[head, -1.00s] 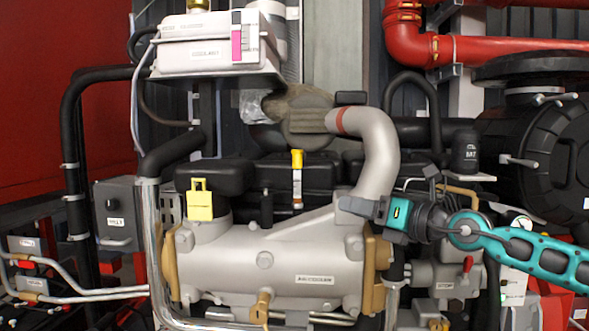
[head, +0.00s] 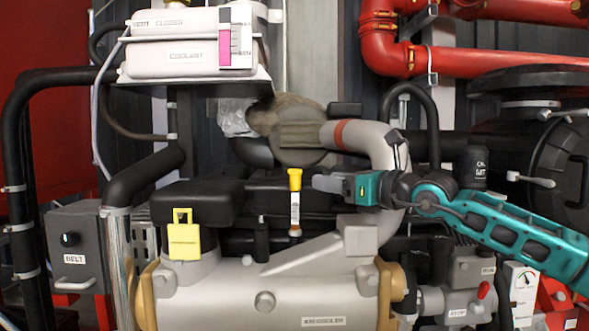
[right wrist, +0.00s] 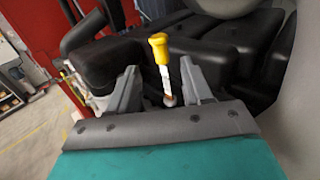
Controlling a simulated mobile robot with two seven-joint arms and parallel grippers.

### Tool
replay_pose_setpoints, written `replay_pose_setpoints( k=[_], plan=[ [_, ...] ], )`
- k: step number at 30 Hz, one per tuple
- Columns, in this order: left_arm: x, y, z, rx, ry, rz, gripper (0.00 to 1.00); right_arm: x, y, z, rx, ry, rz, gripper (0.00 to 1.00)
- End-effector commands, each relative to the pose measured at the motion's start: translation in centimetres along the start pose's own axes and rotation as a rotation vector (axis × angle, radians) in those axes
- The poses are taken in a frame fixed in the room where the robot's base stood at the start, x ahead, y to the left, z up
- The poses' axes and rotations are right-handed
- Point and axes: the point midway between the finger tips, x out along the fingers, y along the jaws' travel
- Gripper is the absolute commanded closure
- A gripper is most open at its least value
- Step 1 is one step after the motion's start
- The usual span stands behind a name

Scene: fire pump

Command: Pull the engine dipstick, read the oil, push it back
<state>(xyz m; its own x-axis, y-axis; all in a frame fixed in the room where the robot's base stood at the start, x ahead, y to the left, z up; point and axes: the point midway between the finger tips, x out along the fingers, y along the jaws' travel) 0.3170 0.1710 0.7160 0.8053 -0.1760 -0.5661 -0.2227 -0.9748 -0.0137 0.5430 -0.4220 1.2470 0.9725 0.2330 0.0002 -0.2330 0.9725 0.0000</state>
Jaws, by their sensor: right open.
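The engine dipstick (head: 295,204) stands upright in its tube behind the grey aftercooler, with a yellow handle on top and a pale tag or sleeve below it. My right gripper (head: 318,183) is just to the right of the dipstick in the head view, at about handle height, and apart from it. In the right wrist view the dipstick (right wrist: 163,66) shows beyond and between the two open fingers (right wrist: 160,88) of the right gripper. The jaws are empty. My left gripper is not in view.
A black engine cover (head: 205,200) is behind. A grey pipe (head: 375,145) curves close behind my right gripper. The coolant tank (head: 180,45) sits above.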

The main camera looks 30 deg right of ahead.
Motion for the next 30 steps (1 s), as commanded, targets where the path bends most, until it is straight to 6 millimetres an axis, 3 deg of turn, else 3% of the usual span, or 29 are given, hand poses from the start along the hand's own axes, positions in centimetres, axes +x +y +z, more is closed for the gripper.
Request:
replay_pose_setpoints(
  k=[21, 30],
  plan=[
    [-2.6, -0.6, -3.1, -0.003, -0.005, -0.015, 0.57, 9.5, 0.0, 0.1, 0.004, -0.001, 0.000, 0.50],
    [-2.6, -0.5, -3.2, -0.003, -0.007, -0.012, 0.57, 10.5, 0.0, -0.1, 0.000, 0.001, 0.000, 0.50]
  ],
)
